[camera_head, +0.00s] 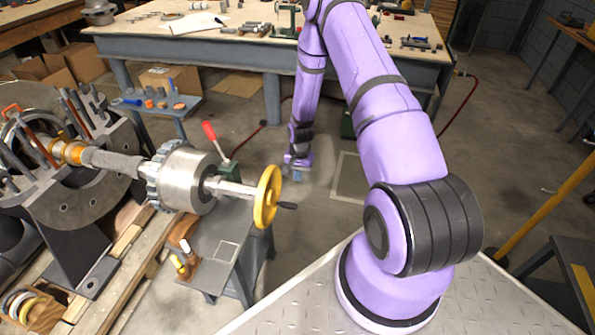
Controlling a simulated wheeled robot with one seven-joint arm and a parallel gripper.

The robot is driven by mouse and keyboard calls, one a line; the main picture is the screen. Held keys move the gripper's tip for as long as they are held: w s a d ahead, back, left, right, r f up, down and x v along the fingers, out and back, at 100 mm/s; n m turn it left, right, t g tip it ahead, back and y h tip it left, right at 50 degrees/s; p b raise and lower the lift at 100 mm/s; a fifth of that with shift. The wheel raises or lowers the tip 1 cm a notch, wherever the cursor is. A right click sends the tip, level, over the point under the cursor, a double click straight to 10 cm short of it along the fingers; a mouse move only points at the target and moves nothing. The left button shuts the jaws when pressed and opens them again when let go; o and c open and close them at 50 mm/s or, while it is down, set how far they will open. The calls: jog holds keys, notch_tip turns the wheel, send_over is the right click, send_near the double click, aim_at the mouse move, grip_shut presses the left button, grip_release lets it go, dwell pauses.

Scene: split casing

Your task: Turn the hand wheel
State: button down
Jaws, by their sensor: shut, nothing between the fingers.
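The hand wheel (266,205) is yellow and sits on the right end of a pale shaft (235,190). It is seen at a slant, with a dark handle (287,206) sticking out to the right. The shaft runs from a steel drum (187,180) with a toothed ring. My gripper (295,174) hangs at the end of my purple arm, just above and to the right of the wheel in the picture. It looks apart from the wheel, but the depth between them is hard to judge. The gripper is small here; it is shut and holds nothing I can see.
A red-handled lever (209,131) rises behind the shaft, near the gripper. A split casing (75,185) with upright studs stands on the left. A grey stand (235,262) is under the wheel. A workbench (190,47) spans the back. Open floor lies right of the wheel.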

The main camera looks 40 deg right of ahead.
aim_at(277, 198)
notch_tip(277, 198, down, 8)
jog(key=s+a, duration=0.2)
jog(key=a, duration=0.1)
jog(key=shift+s+r, duration=0.15)
jog(key=shift+s, duration=0.1)
